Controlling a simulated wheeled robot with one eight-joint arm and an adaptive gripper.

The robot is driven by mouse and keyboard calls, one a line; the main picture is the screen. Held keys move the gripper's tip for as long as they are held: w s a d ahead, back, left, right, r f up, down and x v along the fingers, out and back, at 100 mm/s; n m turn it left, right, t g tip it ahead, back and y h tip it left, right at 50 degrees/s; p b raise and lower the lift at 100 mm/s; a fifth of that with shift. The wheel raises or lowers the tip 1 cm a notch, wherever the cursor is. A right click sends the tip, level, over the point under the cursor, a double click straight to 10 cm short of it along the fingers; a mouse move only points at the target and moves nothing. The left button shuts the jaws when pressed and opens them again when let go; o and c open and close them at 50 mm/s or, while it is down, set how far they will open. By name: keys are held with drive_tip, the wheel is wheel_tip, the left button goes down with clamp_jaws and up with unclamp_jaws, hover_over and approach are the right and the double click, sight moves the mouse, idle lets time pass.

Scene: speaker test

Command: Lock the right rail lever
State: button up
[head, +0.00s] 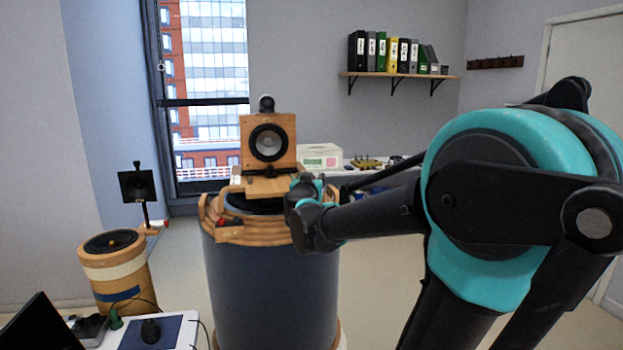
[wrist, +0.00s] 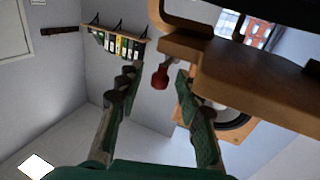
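A wooden speaker (head: 268,142) stands on a board on top of a large dark drum (head: 270,285) with a wooden ring of rails (head: 262,233). My gripper (head: 303,190) is at the right side of this ring in the head view. The wrist view is upside down; there my gripper (wrist: 155,76) is open, with a finger on each side of a lever's red knob (wrist: 160,77). The knob hangs from a wooden rail (wrist: 225,75). I cannot tell whether a finger touches it. In the head view my gripper and arm hide this lever. Another red spot (head: 222,222) shows at the ring's left side.
A smaller wooden drum (head: 118,270) and a black panel on a stand (head: 138,187) are at the left. A desk (head: 178,333) with a mouse is at the front left. A bench with a pale instrument (head: 320,157) is behind. A binder shelf (head: 400,75) is on the wall.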

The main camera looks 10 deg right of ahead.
drive_tip(key=v, duration=1.2)
drive_tip(key=shift+w, duration=0.1)
drive_tip(key=w+a+f+n+t+y, duration=0.1)
drive_tip(key=a+f+n+t+y, duration=0.1)
drive_tip(key=a+n+y, duration=0.4)
drive_tip(key=s+a+f+n+g+y, duration=0.25)
drive_tip(key=a+f+g+y, duration=0.3)
drive_tip(key=f, duration=0.55)
drive_tip(key=s+d+f+m+g+h, duration=0.1)
drive_tip(key=s+d+f+g+h, duration=0.1)
drive_tip(key=f, duration=0.5)
drive_tip(key=s+d+f+m+g+h, duration=0.1)
drive_tip(key=s+d+f+m+g, duration=0.1)
drive_tip(key=s+d+f+g, duration=0.2)
drive_tip(key=s+d+f+m+g+h, duration=0.1)
drive_tip(key=s+d+f+g+h, duration=0.1)
drive_tip(key=s+d+f, duration=0.6)
drive_tip(key=s+f+g, duration=0.1)
drive_tip(key=s+f, duration=0.2)
drive_tip(key=shift+m+h, duration=0.35)
